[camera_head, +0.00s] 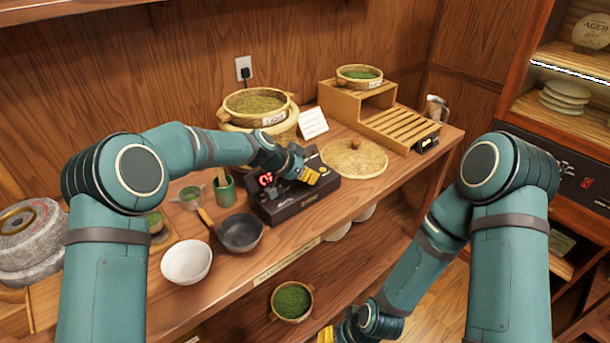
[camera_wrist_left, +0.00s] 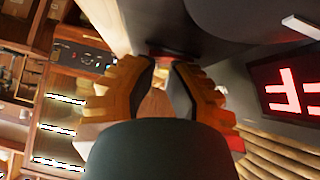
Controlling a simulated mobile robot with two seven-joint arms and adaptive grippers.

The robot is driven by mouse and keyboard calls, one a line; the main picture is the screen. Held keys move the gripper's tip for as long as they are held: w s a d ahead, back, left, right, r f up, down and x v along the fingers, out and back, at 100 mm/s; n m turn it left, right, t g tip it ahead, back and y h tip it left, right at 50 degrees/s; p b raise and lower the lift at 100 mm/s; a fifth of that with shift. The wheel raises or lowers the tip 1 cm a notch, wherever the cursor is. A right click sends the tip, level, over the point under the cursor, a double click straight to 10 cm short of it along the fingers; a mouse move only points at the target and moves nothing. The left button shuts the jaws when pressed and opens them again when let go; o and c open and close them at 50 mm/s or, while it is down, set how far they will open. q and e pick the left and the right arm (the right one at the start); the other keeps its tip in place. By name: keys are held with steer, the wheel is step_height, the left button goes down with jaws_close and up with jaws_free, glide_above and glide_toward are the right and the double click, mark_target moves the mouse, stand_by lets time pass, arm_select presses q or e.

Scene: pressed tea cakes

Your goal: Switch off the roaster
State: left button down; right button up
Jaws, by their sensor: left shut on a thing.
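The roaster (camera_head: 293,207) is a black box on the wooden counter with a red lit display. In the head view the display reads something like "OF", and my gripper may cover part of it. Red segments of the display (camera_wrist_left: 293,87) also glow at the right of the left wrist view. My left gripper (camera_head: 318,174) is at the roaster's top right, its yellow-padded fingers (camera_wrist_left: 162,68) shut on a small part of the roaster, mostly hidden between the tips. My right gripper (camera_head: 325,335) hangs low at the bottom edge, mostly cut off.
A dark pan (camera_head: 240,232) and a white bowl (camera_head: 187,261) stand left of the roaster. A round woven mat (camera_head: 355,158) lies to its right, and stacked bamboo steamers (camera_head: 257,104) stand behind. A wooden slatted rack (camera_head: 395,125) is further right.

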arm_select(q)
steer(key=shift+s+d+f, duration=0.3)
steer(key=shift+s+f, duration=0.05)
steer(key=shift+s, duration=0.15)
steer(key=shift+r, duration=0.15)
steer(key=r, duration=0.1)
steer(key=r+p, duration=0.1)
steer(key=r, duration=0.1)
steer(key=r+p, duration=0.1)
steer(key=shift+w+a+r, duration=0.15)
steer(key=shift+w+r, duration=0.2)
steer(key=shift+r, duration=0.05)
steer(key=v, duration=1)
steer(key=shift+p, duration=0.3)
steer(key=shift+a+f, duration=0.1)
steer(key=shift+f, duration=0.1)
